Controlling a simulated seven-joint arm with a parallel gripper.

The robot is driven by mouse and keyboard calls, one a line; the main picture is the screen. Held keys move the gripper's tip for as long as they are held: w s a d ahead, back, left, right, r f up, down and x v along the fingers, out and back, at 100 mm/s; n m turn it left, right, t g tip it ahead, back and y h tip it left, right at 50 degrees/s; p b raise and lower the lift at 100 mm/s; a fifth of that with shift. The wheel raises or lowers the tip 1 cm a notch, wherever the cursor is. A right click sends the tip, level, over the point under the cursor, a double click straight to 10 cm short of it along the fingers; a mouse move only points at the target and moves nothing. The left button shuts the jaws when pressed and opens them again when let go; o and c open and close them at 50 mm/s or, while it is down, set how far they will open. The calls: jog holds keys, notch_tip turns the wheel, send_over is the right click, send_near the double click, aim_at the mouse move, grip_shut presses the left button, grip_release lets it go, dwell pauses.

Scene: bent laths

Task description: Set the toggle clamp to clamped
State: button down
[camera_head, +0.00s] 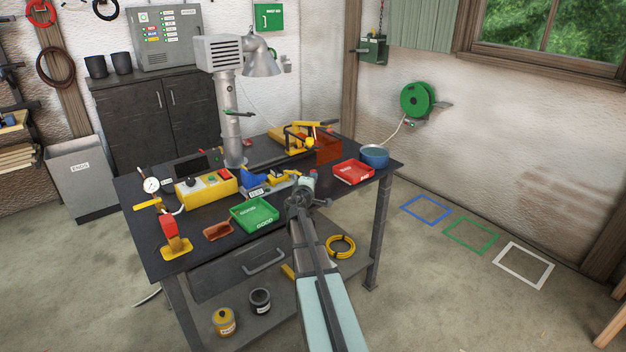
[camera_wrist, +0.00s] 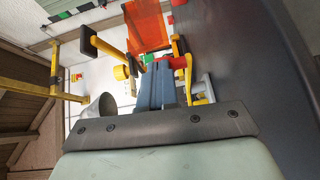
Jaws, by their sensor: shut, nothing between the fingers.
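In the wrist view, yellow bars with black ends (camera_wrist: 92,43) show beyond the fingers. A smaller yellow piece (camera_head: 284,178) sits mid-bench beside a blue block. My gripper (camera_head: 301,194) is over the front right of the bench, apart from the back fixture. Its blue-grey fingers (camera_wrist: 156,68) are closed together and empty.
A green tray (camera_head: 255,215), a red tray (camera_head: 353,172) and a blue round tub (camera_head: 375,155) stand around my gripper. A yellow control box (camera_head: 206,188) is to the left.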

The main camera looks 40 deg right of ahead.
jog(key=shift+s+a, duration=0.15)
jog(key=shift+a, duration=0.3)
jog(key=shift+s+a+r, duration=0.1)
jog(key=shift+s+a, duration=0.1)
jog(key=shift+a, duration=0.4)
jog(key=shift+s+a, duration=0.2)
jog(key=shift+a, duration=0.35)
jog(key=s+a, duration=0.4)
jog(key=s, duration=0.4)
jog(key=shift+s+a+r, duration=0.25)
jog(key=shift+s+a, duration=0.1)
jog(key=shift+s, duration=0.05)
